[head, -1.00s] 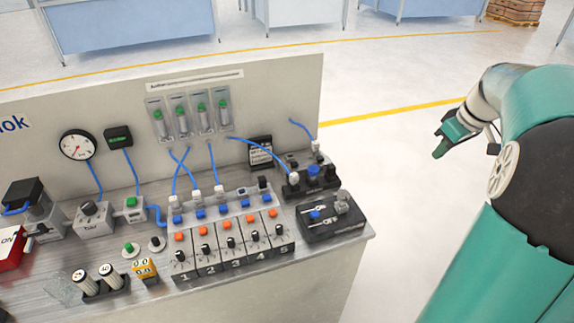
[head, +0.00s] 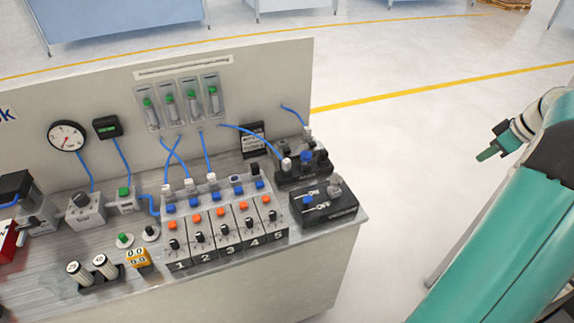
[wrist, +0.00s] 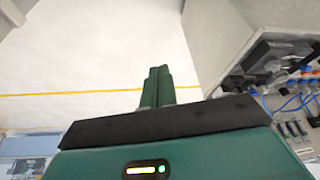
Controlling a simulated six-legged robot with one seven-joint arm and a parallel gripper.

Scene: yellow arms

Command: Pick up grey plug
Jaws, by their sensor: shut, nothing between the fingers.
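A small grey piece (head: 334,186) stands on the black box at the bench's right front corner; it may be the grey plug, but I cannot tell for sure. Light grey or white plugs (head: 190,186) also stand in a row above the blue buttons, and another (head: 286,164) sits on the black block behind the box. My gripper (head: 484,156) is in the air over the floor, well right of the bench. In the wrist view its two green fingers (wrist: 158,84) are together with nothing between them.
The bench (head: 300,255) carries a numbered switch panel (head: 222,240), blue hoses, a gauge (head: 67,137) and a back wall (head: 270,80). Floor right of the bench is clear.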

